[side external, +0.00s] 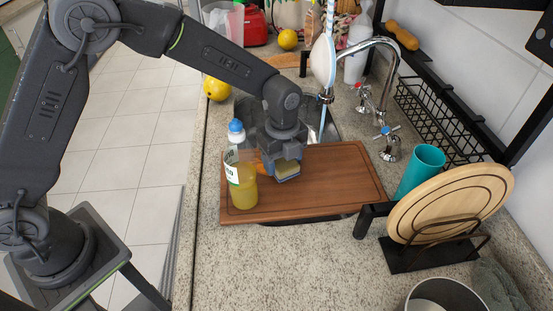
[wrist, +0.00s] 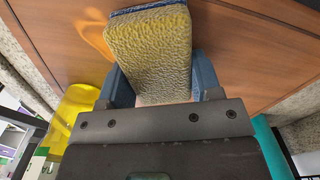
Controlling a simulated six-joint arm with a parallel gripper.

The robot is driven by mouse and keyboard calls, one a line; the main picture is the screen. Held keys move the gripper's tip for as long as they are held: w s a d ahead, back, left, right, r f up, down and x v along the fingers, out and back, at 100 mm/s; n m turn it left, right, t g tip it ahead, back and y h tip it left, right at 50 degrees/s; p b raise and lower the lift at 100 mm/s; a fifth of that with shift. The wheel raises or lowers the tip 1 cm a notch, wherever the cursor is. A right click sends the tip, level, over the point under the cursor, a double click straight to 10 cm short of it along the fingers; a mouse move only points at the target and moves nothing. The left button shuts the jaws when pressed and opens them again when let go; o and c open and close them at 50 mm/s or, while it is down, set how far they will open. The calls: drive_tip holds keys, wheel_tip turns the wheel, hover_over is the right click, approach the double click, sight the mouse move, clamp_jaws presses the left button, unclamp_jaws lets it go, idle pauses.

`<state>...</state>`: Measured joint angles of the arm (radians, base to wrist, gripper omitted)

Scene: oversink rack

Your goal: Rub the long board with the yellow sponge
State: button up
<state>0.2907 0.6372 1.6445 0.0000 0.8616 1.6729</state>
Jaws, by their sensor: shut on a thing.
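The long board (side external: 335,180) is a brown wooden cutting board lying across the sink. It also fills much of the wrist view (wrist: 260,55). My gripper (side external: 280,165) is over the board's middle-left part, shut on the yellow sponge (side external: 287,168). In the wrist view the sponge (wrist: 150,50) sits between the two blue-grey fingers, with a dark blue layer along its far edge. The sponge is at or just above the board; I cannot tell whether it touches. An orange mark (wrist: 95,38) shows on the board beside the sponge.
A bottle of yellow liquid with a blue cap (side external: 241,170) stands at the board's left end, close to my gripper. A faucet (side external: 390,100) rises behind. A teal cup (side external: 420,170) and a round wooden board in a rack (side external: 450,205) stand right. The board's right part is clear.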

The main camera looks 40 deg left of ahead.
drive_tip(key=shift+s+a, duration=2.5)
drive_tip(key=shift+s+a+r, duration=0.1)
drive_tip(key=shift+a+r, duration=0.05)
wheel_tip(320, 180, up, 8)
